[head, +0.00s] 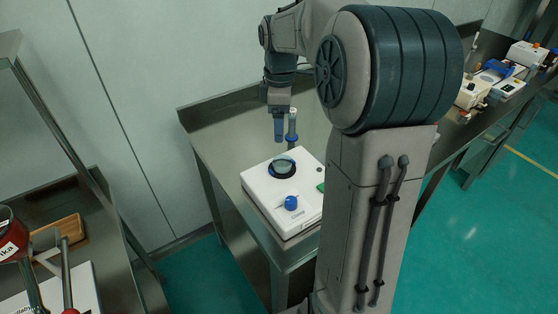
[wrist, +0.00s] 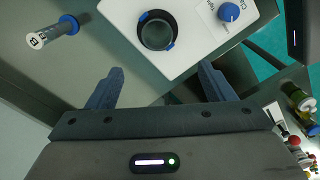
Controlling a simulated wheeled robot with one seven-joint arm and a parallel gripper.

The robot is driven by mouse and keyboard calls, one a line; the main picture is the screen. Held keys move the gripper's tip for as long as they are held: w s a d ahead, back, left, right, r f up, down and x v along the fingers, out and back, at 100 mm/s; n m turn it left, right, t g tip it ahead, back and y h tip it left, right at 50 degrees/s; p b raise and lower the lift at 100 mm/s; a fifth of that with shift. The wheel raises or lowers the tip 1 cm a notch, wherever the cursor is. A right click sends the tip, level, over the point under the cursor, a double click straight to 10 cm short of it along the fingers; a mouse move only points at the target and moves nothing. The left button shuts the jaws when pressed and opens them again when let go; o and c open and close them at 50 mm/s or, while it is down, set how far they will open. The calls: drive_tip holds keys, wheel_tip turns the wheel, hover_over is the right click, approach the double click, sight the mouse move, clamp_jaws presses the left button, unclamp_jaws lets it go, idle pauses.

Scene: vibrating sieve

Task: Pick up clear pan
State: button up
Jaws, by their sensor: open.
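A white sieve machine (head: 258,187) stands on the steel bench, with a blue knob (head: 291,202) on its front. A round dark ring (head: 282,168) with a pale, see-through-looking middle sits on its top. I take this round piece to hold the clear pan, but cannot make out the pan's own edge. In the wrist view the ring (wrist: 157,34) has blue clips at its sides and lies beyond my fingertips. My gripper (head: 279,128) points down above the back of the machine. In the wrist view my gripper (wrist: 160,80) is open and empty, its fingers wide apart.
The steel bench (head: 215,133) is bare to the left. Other devices (head: 497,80) stand at the far right.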

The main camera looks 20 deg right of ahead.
approach(282, 159)
drive_tip(key=shift+s+a+f, duration=0.35)
drive_tip(key=shift+s+f, duration=0.25)
drive_tip(key=shift+s+a+f, duration=0.35)
drive_tip(key=shift+s+f, duration=0.2)
drive_tip(key=shift+d+f+p, duration=0.2)
drive_tip(key=shift+f+p, duration=0.25)
drive_tip(key=shift+f, duration=2.4)
drive_tip(key=c, duration=1.1)
